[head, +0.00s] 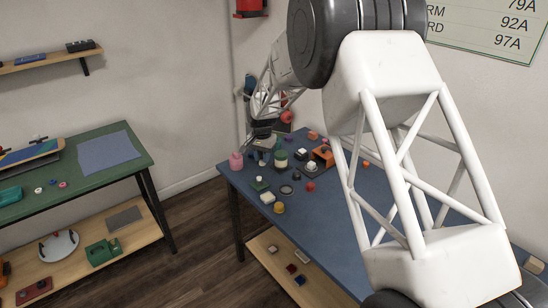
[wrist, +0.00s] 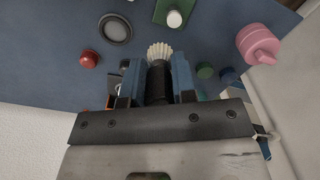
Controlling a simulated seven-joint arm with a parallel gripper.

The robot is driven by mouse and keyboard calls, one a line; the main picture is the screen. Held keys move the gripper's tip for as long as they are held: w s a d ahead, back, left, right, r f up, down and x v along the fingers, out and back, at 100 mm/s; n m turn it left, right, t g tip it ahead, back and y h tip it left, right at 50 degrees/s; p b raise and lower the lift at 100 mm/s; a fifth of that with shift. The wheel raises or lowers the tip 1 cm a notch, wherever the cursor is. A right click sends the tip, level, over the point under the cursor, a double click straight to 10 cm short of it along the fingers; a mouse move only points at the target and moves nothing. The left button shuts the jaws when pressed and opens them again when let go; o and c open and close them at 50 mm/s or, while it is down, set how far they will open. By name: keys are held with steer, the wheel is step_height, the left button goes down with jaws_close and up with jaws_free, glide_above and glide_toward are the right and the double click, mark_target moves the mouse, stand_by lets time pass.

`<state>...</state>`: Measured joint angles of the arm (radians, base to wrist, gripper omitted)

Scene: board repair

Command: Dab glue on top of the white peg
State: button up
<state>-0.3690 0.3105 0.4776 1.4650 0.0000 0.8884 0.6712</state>
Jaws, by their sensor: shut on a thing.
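The white peg (wrist: 174,18) stands on a green plate (wrist: 163,8) at the top of the wrist view. In the head view the peg (head: 259,179) is small, on its green plate (head: 261,185) near the table's front left. My gripper (wrist: 158,82) is shut on the black handle of a brush with a cream fan of bristles (wrist: 160,51). The bristles are apart from the peg in the picture. I cannot tell if they carry glue. In the head view my gripper (head: 262,134) is over the table's far left part, where the brush is hard to make out.
A pink bottle (wrist: 258,44) stands at the table edge; it also shows in the head view (head: 236,161). A grey ring-shaped dish (wrist: 115,29) and a red knob (wrist: 89,60) lie near the plate. Several small parts crowd the blue table (head: 325,232) around my gripper.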

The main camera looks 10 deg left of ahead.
mark_target(260, 179)
steer(key=shift+s+a, duration=0.1)
steer(key=shift+a, duration=0.1)
stand_by(0.3)
steer(key=shift+f, duration=3.6)
steer(key=shift+w+a+f, duration=0.15)
steer(key=shift+w+f, duration=0.05)
steer(key=shift+f, duration=0.05)
steer(key=shift+w+a+f, duration=0.15)
steer(key=shift+w+a, duration=1)
steer(key=shift+a, duration=0.05)
steer(key=shift+s+d, duration=1.3)
steer(key=shift+d, duration=0.05)
steer(key=shift+r, duration=4.1)
